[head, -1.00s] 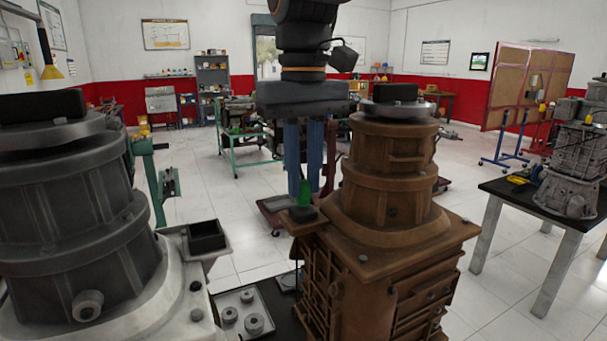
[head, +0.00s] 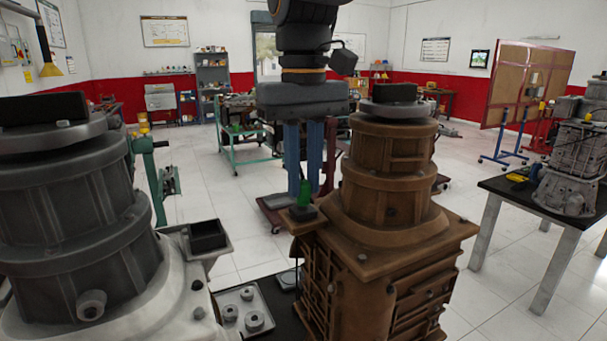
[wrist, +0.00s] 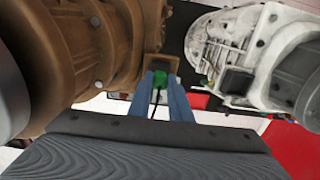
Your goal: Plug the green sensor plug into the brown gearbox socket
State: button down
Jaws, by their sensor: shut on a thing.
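The green sensor plug (head: 305,194) is upright between the blue fingers of my gripper (head: 304,190), which is shut on it. The brown gearbox (head: 388,205) stands just right of the gripper. The socket opening is hidden behind the plug.
A grey and white gearbox (head: 70,215) stands at the left, with an open black box (head: 207,237) on its side bracket. A tray (head: 262,300) with metal parts lies between the gearboxes. A table (head: 541,205) with another engine stands right. Open floor lies behind.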

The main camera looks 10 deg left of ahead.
jog(key=shift+f, duration=0.55)
jog(key=c, duration=1.5)
grip_release()
jog(key=shift+c, duration=0.2)
notch_tip(320, 180, up, 8)
jog(key=b, duration=0.2)
jog(key=shift+f+b, duration=0.15)
jog(key=shift+b, duration=0.2)
